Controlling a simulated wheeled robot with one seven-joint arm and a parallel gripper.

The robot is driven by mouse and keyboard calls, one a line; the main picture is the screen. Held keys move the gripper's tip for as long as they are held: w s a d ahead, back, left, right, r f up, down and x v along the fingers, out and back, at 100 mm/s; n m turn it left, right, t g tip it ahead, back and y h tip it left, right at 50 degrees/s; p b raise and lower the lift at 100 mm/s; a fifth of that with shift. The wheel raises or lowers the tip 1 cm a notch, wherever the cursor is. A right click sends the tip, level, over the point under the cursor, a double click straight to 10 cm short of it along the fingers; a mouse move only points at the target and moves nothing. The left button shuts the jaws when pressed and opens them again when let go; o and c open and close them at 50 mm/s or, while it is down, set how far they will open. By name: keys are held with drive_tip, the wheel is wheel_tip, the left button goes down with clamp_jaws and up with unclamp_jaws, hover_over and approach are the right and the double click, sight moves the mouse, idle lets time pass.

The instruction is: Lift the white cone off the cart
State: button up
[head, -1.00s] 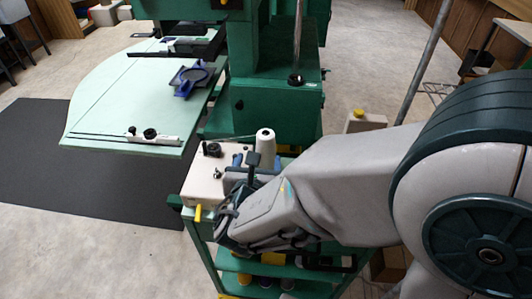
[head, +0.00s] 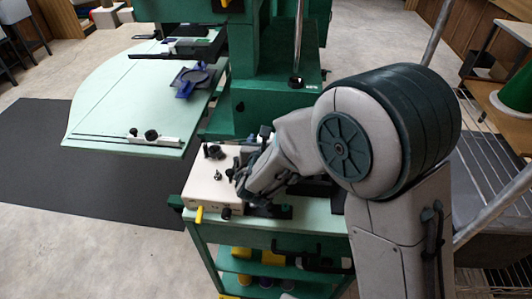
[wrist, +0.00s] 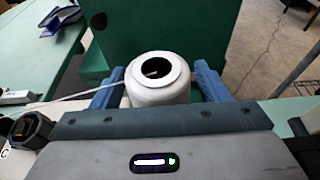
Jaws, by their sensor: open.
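The white cone (wrist: 158,92) stands upright in the wrist view, with a dark round hole in its top. A pale thread or thin rod runs left from beside it. My gripper (wrist: 160,74) is open, with one blue finger on each side of the cone. I cannot tell whether either finger touches it. In the head view my arm hides the cone, and the gripper's fingers are not clear. The green cart (head: 319,227) stands below my gripper, with a cream box (head: 207,187) on its top.
Dark knobs and a yellow lever (head: 199,214) are on the cream box. A large green machine (head: 262,100) rises just behind the cart, with a pale green table (head: 115,105) to its left. Coloured spools (head: 242,252) sit on the cart's lower shelf. A green cone (head: 517,92) stands far right.

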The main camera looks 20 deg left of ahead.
drive_tip(key=shift+w, duration=0.1)
drive_tip(key=shift+c, duration=0.3)
drive_tip(key=c, duration=1.1)
wheel_tip(320, 180, up, 10)
drive_tip(key=shift+r+p, duration=0.1)
drive_tip(key=shift+p, duration=0.25)
